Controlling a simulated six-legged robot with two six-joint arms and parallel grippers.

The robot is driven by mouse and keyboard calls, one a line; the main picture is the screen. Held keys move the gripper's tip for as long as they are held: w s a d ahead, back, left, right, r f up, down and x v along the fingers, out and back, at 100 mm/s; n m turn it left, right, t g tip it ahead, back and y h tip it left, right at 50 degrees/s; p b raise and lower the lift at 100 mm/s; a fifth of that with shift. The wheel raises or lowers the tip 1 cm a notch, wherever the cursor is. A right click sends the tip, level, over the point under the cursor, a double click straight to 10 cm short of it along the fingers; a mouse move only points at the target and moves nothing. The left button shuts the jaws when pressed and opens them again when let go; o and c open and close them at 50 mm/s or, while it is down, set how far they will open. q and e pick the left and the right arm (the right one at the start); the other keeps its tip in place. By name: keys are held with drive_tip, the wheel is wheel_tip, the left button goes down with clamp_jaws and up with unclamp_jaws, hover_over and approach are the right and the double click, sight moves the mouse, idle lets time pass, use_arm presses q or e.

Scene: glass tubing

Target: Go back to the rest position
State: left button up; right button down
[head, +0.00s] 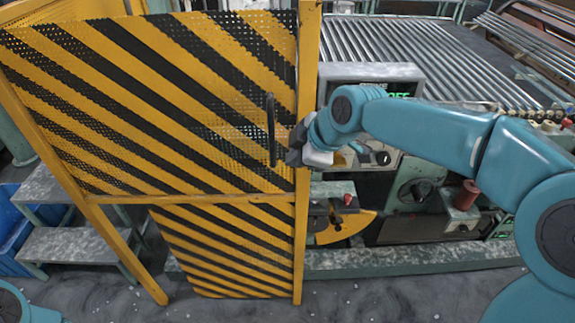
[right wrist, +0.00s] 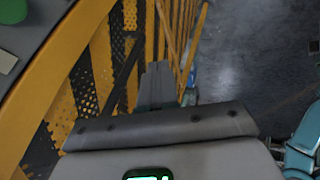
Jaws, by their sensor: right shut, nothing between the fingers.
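My right gripper (head: 296,152) is at the right edge of the striped guard door, close to its dark vertical handle. In the right wrist view the gripper (right wrist: 158,85) is shut with nothing in it, beside the yellow and black mesh. I cannot tell whether it touches the door or frame. My right arm reaches in from the right in the head view. A small teal part of my left arm shows at the bottom left corner; its gripper is out of view.
The yellow and black striped door (head: 150,100) has a black handle (head: 271,130) and a yellow post (head: 306,90) at its right. A roller conveyor (head: 400,50) lies behind, with machine parts below it. Grey steps (head: 70,245) and a blue bin (head: 12,230) stand at left. Floor is clear in front.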

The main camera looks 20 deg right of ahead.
drive_tip(key=v, duration=0.5)
drive_tip(key=a+f+m+g, duration=0.1)
drive_tip(key=a+f+m, duration=0.2)
drive_tip(key=f, duration=1)
drive_tip(key=a+f+m+g, duration=0.2)
drive_tip(key=f+m, duration=0.1)
drive_tip(key=f, duration=0.9)
drive_tip(key=s+a+f+m+g, duration=0.1)
drive_tip(key=s+a+f+m, duration=0.1)
drive_tip(key=s+f+m, duration=0.3)
drive_tip(key=s+a+f+m+g, duration=0.2)
drive_tip(key=s+f+m, duration=0.3)
drive_tip(key=s+f, duration=0.9)
drive_tip(key=shift+s+a+f+y, duration=0.35)
drive_tip(key=shift+s+a+y, duration=0.05)
drive_tip(key=shift+s, duration=0.75)
drive_tip(key=shift+w, duration=0.1)
drive_tip(key=shift+d, duration=0.15)
